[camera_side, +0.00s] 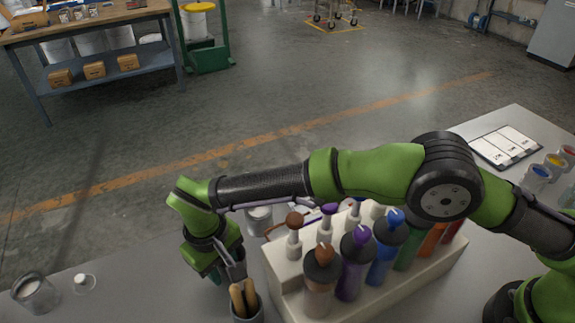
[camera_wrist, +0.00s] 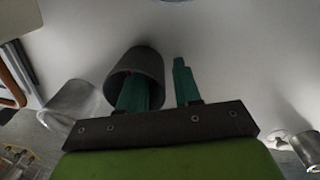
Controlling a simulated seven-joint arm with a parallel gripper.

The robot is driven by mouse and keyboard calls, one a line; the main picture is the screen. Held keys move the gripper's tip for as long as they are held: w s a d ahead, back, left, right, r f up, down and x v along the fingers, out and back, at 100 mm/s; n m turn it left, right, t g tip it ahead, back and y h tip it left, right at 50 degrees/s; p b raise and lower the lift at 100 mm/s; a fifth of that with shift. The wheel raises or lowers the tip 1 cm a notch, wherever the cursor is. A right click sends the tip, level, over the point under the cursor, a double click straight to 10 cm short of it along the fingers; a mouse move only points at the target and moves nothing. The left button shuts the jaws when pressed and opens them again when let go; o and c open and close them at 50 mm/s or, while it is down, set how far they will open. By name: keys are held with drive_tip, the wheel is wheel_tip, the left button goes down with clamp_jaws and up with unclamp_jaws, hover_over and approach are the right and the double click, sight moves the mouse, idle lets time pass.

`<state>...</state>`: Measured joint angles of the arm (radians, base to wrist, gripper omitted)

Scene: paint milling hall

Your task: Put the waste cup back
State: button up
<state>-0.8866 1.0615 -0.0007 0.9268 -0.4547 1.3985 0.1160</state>
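A dark grey cup (camera_wrist: 150,62), which I take to be the waste cup, shows in the wrist view with its mouth towards the camera. My gripper (camera_wrist: 160,80) has its green fingers apart. The left finger overlaps the cup's mouth and the right one is outside the cup, with a narrow gap to the wall. In the side view my gripper (camera_side: 224,272) points down over the table, left of the bottle rack (camera_side: 285,275). The cup cannot be made out clearly there.
A cup with wooden-handled tools (camera_side: 247,312) stands close in front of my gripper. A metal cup (camera_side: 259,219) is behind it.

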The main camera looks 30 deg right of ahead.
wheel_tip(320, 180, up, 12)
drive_tip(key=w+d+r+m+y, duration=0.2)
drive_tip(key=w+d+r, duration=0.2)
drive_tip(key=d+r, duration=0.65)
drive_tip(key=s+d+r+m+t, duration=0.1)
drive_tip(key=d+r, duration=0.1)
drive_tip(key=d, duration=0.5)
drive_tip(key=s+d+r+m+t, duration=0.1)
drive_tip(key=s+d+r, duration=0.15)
drive_tip(key=d, duration=0.45)
drive_tip(key=s+d+f+m+t, duration=0.2)
drive_tip(key=s+d, duration=0.5)
drive_tip(key=d, duration=0.1)
drive_tip(key=s+d+f+m+t, duration=0.2)
drive_tip(key=s+d+t, duration=0.1)
drive_tip(key=s+d, duration=0.4)
drive_tip(key=shift+d+m+y, duration=0.3)
drive_tip(key=shift+d, duration=0.15)
drive_tip(key=shift+r, duration=0.1)
